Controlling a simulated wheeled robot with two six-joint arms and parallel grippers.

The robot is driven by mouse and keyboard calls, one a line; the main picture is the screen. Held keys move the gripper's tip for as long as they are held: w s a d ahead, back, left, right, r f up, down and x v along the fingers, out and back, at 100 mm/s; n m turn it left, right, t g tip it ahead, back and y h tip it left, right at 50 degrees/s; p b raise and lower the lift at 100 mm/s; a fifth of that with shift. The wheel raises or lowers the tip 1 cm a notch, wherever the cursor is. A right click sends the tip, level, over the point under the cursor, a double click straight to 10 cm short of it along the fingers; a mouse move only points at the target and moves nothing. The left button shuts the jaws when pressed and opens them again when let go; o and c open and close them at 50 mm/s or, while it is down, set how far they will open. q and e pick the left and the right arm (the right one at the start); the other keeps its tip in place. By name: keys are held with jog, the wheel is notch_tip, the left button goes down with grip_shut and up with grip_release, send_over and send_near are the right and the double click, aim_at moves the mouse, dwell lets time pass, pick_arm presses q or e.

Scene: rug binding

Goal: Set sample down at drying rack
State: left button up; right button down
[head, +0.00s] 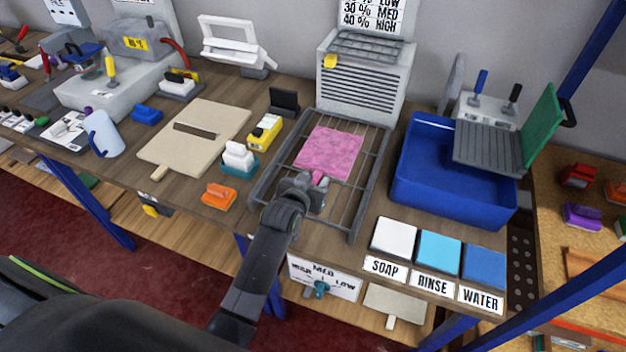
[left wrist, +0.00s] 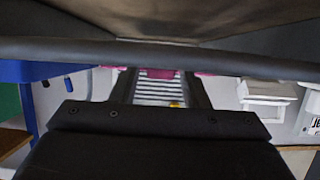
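The pink sample (head: 330,152) lies flat on the wire bars of the drying rack (head: 374,172), toward the rack's back half. My left gripper (head: 306,183) is low over the near part of the rack, at the sample's near edge. Its fingers look spread apart. In the left wrist view the fingers (left wrist: 160,88) stand apart with grey slats visible between them, and strips of pink sample (left wrist: 160,73) show behind a dark bar. That bar hides part of the fingertips, so contact with the sample is unclear. My right gripper is not in view.
A grey slatted heater (head: 362,92) stands behind the rack. A blue tub (head: 455,198) is close on the right. A white-and-teal brush (head: 238,160), an orange item (head: 218,196) and a yellow item (head: 265,132) sit left of the rack. Soap, rinse and water pads lie front right.

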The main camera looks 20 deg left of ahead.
pick_arm(q)
jog(key=shift+o, duration=0.2)
jog(key=shift+r, duration=0.15)
jog(key=b+v, duration=0.1)
jog(key=v, duration=1.1)
jog(key=shift+a, duration=0.1)
